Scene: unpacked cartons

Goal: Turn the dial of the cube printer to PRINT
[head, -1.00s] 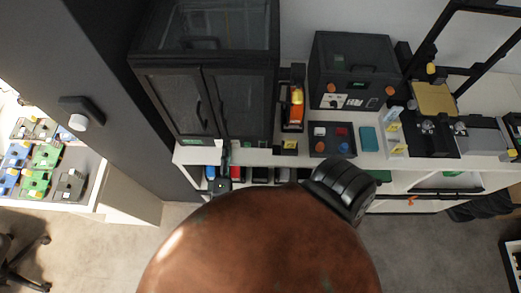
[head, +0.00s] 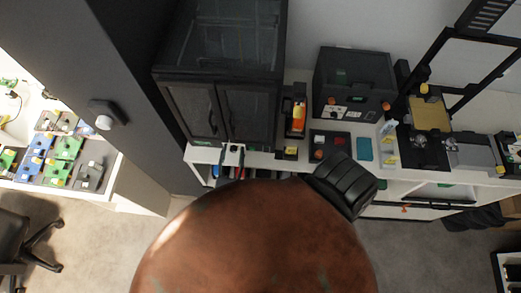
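The cube printer (head: 352,72) is a dark box on the white shelf, right of the tall cabinet. Its front panel carries a small pale dial area (head: 331,100), too small to read which mark the dial points to. A black ribbed part of mine shows below the printer, apart from the dial in the picture. My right gripper's fingers cannot be made out clearly. A small pale and dark pronged shape (head: 234,154) shows at the shelf edge below the cabinet; I cannot tell whether it is a gripper. My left gripper is not clearly visible.
A large copper-brown dome hides the lower middle. A dark cabinet (head: 220,110) stands left of the printer, with an orange item (head: 298,116) between them. A tray (head: 329,140) and teal block (head: 364,149) lie in front of the printer. A gold-plated machine (head: 430,114) stands right.

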